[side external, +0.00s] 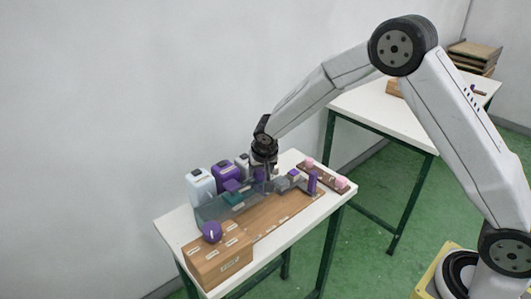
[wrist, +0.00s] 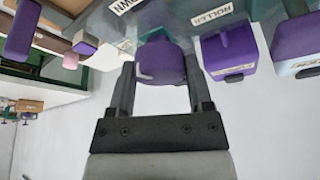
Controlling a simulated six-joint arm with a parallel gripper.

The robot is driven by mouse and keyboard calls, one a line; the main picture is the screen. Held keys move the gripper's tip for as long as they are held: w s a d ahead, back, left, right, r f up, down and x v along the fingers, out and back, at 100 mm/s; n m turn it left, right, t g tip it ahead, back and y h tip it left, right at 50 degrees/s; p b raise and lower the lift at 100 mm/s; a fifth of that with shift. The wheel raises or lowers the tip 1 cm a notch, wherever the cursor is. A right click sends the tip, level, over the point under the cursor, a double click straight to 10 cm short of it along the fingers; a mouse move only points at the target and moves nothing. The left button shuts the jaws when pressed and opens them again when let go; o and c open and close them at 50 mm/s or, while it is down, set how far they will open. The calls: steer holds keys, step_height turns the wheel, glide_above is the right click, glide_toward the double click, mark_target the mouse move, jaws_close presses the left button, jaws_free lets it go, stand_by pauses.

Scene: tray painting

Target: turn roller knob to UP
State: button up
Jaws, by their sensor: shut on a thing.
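The roller knob (wrist: 162,62) is round and purple, between the two fingers of my gripper (wrist: 158,88) in the wrist view. My gripper is shut on it from both sides. A light mark shows at the knob's lower left edge in that view. A label reading ROLLER (wrist: 221,13) is to the knob's upper right, and a partly cut-off label (wrist: 124,4), seemingly DOWN, is to its upper left. In the side view my gripper (side external: 264,174) points down at the grey panel behind the wooden board; the knob there is mostly hidden.
A wooden box (side external: 222,262) with another purple knob (side external: 212,231) stands at the table's front left. White (side external: 201,186) and purple (side external: 226,173) containers stand behind the panel, close to my gripper. A brown strip with pink pieces (side external: 340,183) lies at right.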

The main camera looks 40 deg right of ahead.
steer(key=shift+d+n+y, duration=0.1)
steer(key=shift+n+y, duration=0.6)
steer(key=shift+n, duration=1.1)
steer(key=shift+d+n+y, duration=0.1)
steer(key=shift+n+y, duration=0.6)
steer(key=shift+n, duration=1.1)
steer(key=shift+n+g+y, duration=0.2)
steer(key=shift+n+y, duration=0.35)
steer(key=shift+n, duration=1.15)
steer(key=shift+n+g+y, duration=0.2)
steer(key=shift+n+y, duration=0.35)
steer(key=shift+n, duration=1.15)
steer(key=o, duration=1.3)
steer(key=shift+v, duration=3.9)
steer(key=shift+s+d, duration=0.1)
steer(key=s+m+h, duration=0.1)
steer(key=s+m, duration=0.2)
steer(key=s, duration=0.5)
steer(key=s+f+m+h, duration=0.1)
steer(key=s+m, duration=0.2)
steer(key=s, duration=0.4)
steer(key=s+m+h, duration=0.1)
steer(key=s+m, duration=0.1)
steer(key=s, duration=0.6)
steer(key=shift+s+f+m+g, duration=0.3)
steer(key=shift+s+f+m, duration=0.05)
steer(key=shift+s+m, duration=0.05)
